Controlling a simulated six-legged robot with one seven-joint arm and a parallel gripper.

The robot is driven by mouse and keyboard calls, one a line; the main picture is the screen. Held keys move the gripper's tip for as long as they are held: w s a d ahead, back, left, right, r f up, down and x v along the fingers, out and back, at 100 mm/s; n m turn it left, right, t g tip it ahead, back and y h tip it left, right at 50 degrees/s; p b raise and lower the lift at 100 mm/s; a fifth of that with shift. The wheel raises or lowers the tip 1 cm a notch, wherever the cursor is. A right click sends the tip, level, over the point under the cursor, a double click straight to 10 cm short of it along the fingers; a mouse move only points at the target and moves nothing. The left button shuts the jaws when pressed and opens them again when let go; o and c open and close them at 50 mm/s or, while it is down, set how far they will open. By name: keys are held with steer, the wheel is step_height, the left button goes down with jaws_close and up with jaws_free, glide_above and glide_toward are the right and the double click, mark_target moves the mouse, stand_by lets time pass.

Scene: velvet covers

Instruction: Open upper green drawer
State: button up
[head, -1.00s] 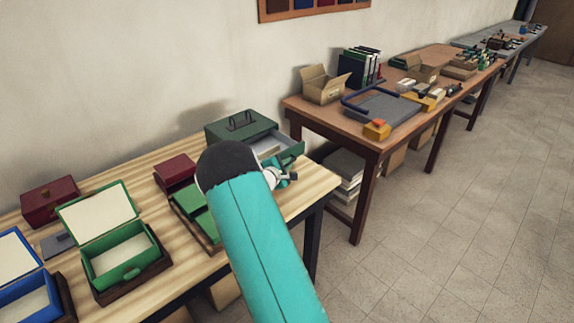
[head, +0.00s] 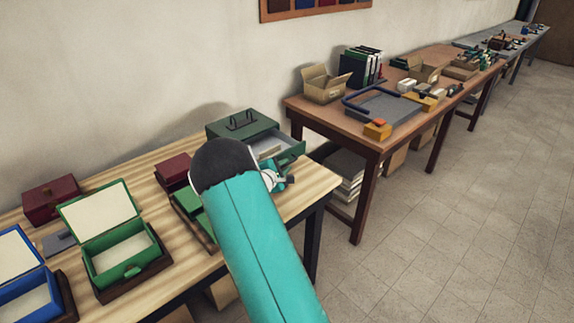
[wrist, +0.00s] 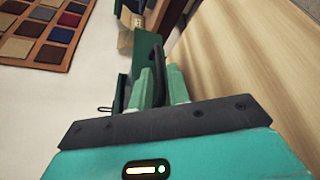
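The dark green drawer box (head: 226,128) with a black top handle stands at the right end of the near table. Its upper drawer (head: 290,149) is pulled out, with its grey inside and a pale item showing. My gripper (head: 281,182) is just in front of the drawer, partly hidden by my arm. In the wrist view, my gripper's pale green fingers (wrist: 161,88) straddle a dark curved strip (wrist: 160,66) that looks like a handle. Green box surface (wrist: 146,50) lies just ahead. Whether the fingers press on the strip is not clear.
An open green box (head: 122,248), a dark red box (head: 51,200) and a blue box (head: 30,297) stand left on the wooden table (head: 135,172). A brown table (head: 350,145) with cartons and a tray stands beyond. The tiled floor at right is clear.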

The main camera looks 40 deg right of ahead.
steer(key=v, duration=1.1)
steer(key=s+a+r+m+g+y, duration=0.1)
steer(key=s+a+r+m+g, duration=0.2)
steer(key=s+r+m, duration=0.3)
steer(key=s+a+r+m+t+y, duration=0.1)
steer(key=s+a+r+y, duration=0.3)
steer(key=s+a, duration=0.3)
steer(key=s+a+r+m+t+y, duration=0.1)
steer(key=s+a+r+m+y, duration=0.1)
steer(key=s+a+r+y, duration=0.2)
steer(key=s+a+r+m+t+y, duration=0.1)
steer(key=s+a+r+y, duration=0.3)
steer(key=s+a, duration=0.7)
steer(key=a+y, duration=0.1)
steer(key=a, duration=0.4)
steer(key=shift+a+m, duration=0.25)
steer(key=shift+m, duration=0.15)
